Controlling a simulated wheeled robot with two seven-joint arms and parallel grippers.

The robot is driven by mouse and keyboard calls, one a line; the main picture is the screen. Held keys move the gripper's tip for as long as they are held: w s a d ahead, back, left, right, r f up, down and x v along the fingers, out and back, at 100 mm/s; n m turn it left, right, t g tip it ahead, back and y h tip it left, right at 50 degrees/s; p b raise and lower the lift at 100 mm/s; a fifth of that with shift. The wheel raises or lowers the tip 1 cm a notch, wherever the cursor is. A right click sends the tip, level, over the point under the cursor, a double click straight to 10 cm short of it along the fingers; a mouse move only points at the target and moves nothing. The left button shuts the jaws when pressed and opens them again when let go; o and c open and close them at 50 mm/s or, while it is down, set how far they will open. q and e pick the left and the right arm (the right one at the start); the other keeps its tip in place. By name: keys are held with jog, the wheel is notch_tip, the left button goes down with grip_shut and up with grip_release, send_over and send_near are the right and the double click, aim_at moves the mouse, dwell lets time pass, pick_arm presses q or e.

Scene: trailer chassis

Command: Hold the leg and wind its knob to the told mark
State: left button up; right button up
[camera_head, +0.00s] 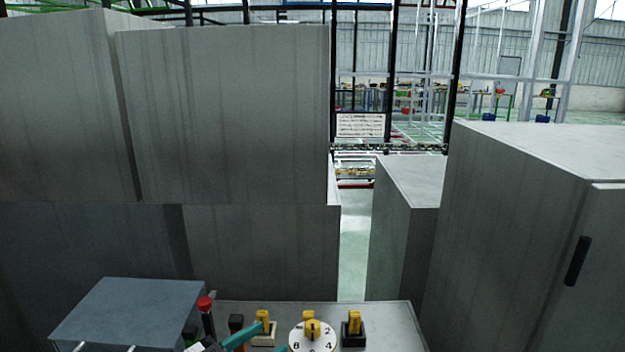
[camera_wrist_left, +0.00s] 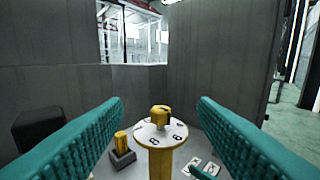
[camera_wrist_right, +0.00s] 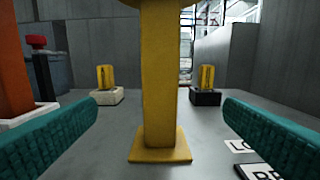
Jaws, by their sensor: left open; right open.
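The yellow leg (camera_wrist_right: 160,80) stands upright on a square yellow foot (camera_wrist_right: 160,152) in the right wrist view. A white numbered dial (camera_wrist_left: 172,137) caps it, with a yellow knob (camera_wrist_left: 160,115) on top. In the head view the dial (camera_head: 297,340) and knob (camera_head: 312,328) show at the bottom edge; the knob's exact mark is unclear. My left gripper (camera_wrist_left: 161,105) is open, its teal fingers either side of the knob, apart from it; one finger shows in the head view (camera_head: 243,337). My right gripper (camera_wrist_right: 160,105) is open, low down, its fingers either side of the leg, not touching.
A yellow piece on a white base (camera_wrist_right: 107,97) and one on a black base (camera_wrist_right: 206,97) stand behind the leg. A red-topped post (camera_head: 205,304) is at left. Label plates (camera_wrist_right: 262,171) lie at right. Tall grey cabinets (camera_head: 225,115) surround the bench (camera_head: 385,315).

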jog(key=shift+s, duration=0.1)
jog(key=s, duration=1.2)
